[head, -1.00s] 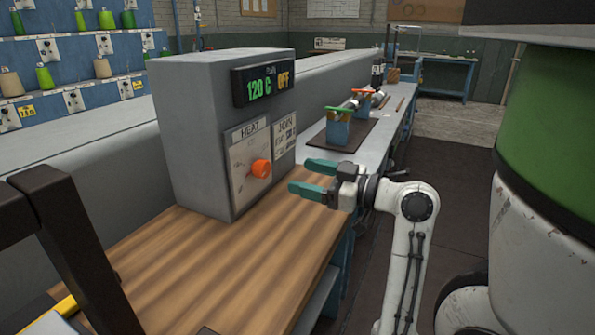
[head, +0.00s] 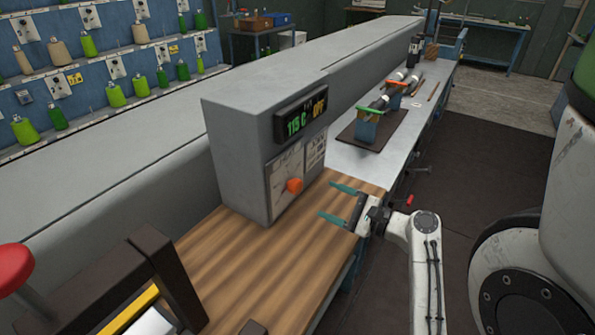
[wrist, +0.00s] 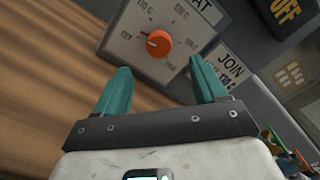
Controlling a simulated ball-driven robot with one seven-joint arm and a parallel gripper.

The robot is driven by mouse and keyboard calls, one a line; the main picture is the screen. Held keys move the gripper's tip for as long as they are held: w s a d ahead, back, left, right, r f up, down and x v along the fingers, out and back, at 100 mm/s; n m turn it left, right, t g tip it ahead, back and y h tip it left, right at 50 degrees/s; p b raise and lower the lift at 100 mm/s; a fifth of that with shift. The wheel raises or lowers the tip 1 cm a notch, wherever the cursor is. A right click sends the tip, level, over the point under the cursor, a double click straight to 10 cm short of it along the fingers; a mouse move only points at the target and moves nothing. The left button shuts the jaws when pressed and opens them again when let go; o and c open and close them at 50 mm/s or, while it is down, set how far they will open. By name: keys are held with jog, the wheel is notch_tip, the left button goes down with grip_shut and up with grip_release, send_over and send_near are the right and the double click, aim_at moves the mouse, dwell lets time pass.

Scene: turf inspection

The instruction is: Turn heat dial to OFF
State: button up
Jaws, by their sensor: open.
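The orange heat dial (head: 295,186) is on a pale scale plate on the front of a grey control box (head: 235,130). In the wrist view the dial (wrist: 159,44) shows a pale mark facing the label at the left of the scale, which seems to read OFF. The display (head: 302,121) shows about 115 C in green and OFF in orange. My gripper (head: 325,199) is open and empty, in front of the dial and apart from it. In the wrist view its teal fingers (wrist: 160,66) are spread, with the dial beyond their tips.
The box stands on a wooden bench top (head: 255,265). A dark mat (head: 372,132) with a blue holder and tools lies behind on the bench. A dark frame with a yellow bar (head: 128,308) is at front left. Dark floor lies open at right.

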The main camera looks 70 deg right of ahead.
aim_at(299, 187)
jog(key=shift+m, duration=0.3)
jog(key=p+x, duration=0.1)
jog(key=x, duration=0.9)
jog(key=shift+w+d+p, duration=0.1)
jog(key=shift+w+p, duration=0.25)
jog(key=c, duration=1)
jog(key=n+b, duration=0.2)
jog(key=shift+f+n, duration=0.2)
jog(key=shift+n, duration=0.1)
jog(key=shift+r+n, duration=0.2)
jog(key=shift+n, duration=0.5)
jog(key=shift+c, duration=0.2)
